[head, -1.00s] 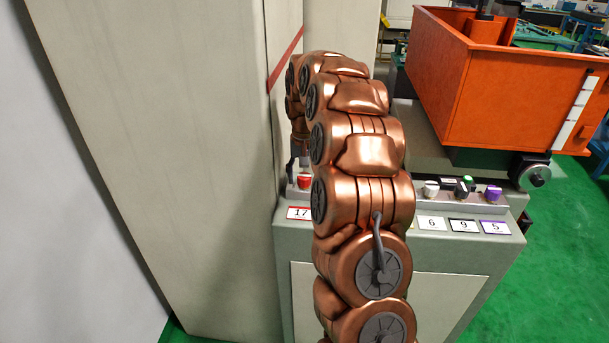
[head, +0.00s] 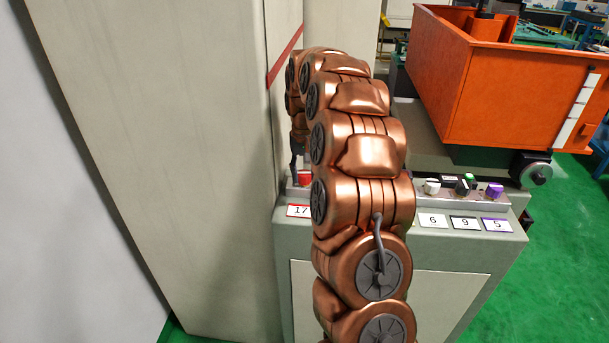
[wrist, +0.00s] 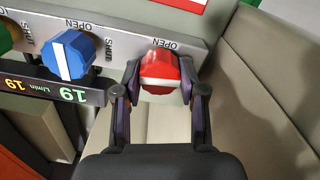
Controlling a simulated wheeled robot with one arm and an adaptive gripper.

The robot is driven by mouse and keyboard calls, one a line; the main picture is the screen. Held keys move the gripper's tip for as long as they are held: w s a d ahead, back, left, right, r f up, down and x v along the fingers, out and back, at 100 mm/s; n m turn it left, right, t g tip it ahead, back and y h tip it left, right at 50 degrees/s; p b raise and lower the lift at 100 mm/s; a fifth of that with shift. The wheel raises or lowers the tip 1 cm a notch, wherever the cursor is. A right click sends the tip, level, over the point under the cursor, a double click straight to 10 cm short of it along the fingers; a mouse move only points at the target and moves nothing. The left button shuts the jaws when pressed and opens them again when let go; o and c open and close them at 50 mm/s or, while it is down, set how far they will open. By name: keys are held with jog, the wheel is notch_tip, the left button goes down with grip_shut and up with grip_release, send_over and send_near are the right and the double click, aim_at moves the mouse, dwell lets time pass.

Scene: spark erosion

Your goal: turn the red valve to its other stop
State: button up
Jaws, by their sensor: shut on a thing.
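The red valve (wrist: 160,72) is a red knob with a pale line across it, on a grey panel in the wrist view, below an upside-down OPEN label. Its SHUT label is not readable there. My gripper (wrist: 160,78) is closed around the valve, with one dark finger on each side. In the head view the red valve (head: 305,178) shows only partly, above a tag reading 17. My arm covers the panel to its right. A dark part of my gripper (head: 294,168) shows just left of the valve.
A blue knob (wrist: 68,55) sits left of the red one in the wrist view, with a display (wrist: 60,90) reading 19. White, green and purple (head: 494,190) knobs stand right of my arm. A tall beige cabinet (head: 170,150) stands close on the left. An orange tank (head: 520,95) is at right.

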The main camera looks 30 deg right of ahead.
aim_at(304, 173)
jog(key=n+b, duration=0.2)
jog(key=n, duration=0.1)
jog(key=shift+f+n, duration=0.1)
jog(key=shift+n, duration=0.2)
jog(key=n+b, duration=0.1)
jog(key=n, duration=0.3)
jog(key=shift+n, duration=0.3)
jog(key=n, duration=0.4)
jog(key=shift+b, duration=0.35)
jog(key=n, duration=0.4)
jog(key=shift+n, duration=0.6)
jog(key=o, duration=1.1)
jog(key=shift+o, duration=0.2)
notch_tip(304, 173, up, 12)
